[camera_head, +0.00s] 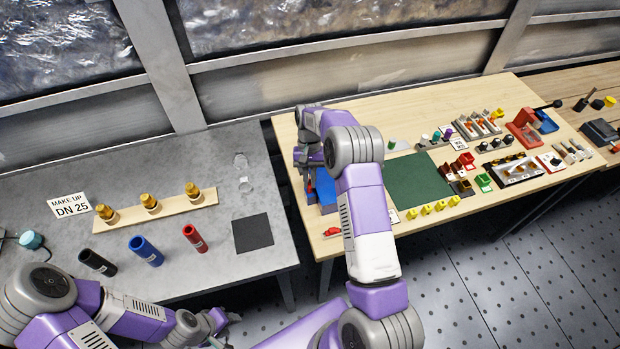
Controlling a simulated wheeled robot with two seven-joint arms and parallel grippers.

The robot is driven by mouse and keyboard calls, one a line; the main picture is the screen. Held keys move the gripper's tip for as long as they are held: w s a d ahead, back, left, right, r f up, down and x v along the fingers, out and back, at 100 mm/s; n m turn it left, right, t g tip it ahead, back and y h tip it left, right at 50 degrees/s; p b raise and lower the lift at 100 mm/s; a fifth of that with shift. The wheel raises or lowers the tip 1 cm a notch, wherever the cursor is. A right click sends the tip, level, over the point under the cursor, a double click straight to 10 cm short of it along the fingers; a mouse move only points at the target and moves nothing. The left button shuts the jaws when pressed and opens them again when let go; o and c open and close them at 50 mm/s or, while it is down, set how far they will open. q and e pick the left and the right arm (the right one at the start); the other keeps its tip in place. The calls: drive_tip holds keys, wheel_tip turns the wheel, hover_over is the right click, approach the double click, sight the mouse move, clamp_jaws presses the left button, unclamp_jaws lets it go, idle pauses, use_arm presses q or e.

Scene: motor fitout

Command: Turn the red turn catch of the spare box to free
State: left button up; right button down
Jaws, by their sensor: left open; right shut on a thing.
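A blue box (326,188), which looks like the spare box, stands at the left end of the wooden table, mostly covered by my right arm. A bit of red (310,186), which looks like the red turn catch, shows at its left side, just below my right gripper. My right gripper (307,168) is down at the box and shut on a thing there. The grip itself is largely hidden, and I cannot tell which way the catch points. My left gripper (226,322) is open and low in front of the grey table, away from the box.
The grey table (150,180) holds brass fittings (150,203), black, blue and red (195,238) cylinders and a dark square (253,233). On the wooden table, a green mat (418,190), yellow pieces (427,208) and several small parts lie right of my arm. A small red item (333,231) lies near the front edge.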

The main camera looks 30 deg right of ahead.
drive_tip(key=shift+n+h, duration=0.6)
drive_tip(key=shift+n, duration=1)
drive_tip(key=c, duration=1.2)
unclamp_jaws()
drive_tip(key=shift+a, duration=0.1)
drive_tip(key=shift+v, duration=3.8)
drive_tip(key=shift+w, duration=0.15)
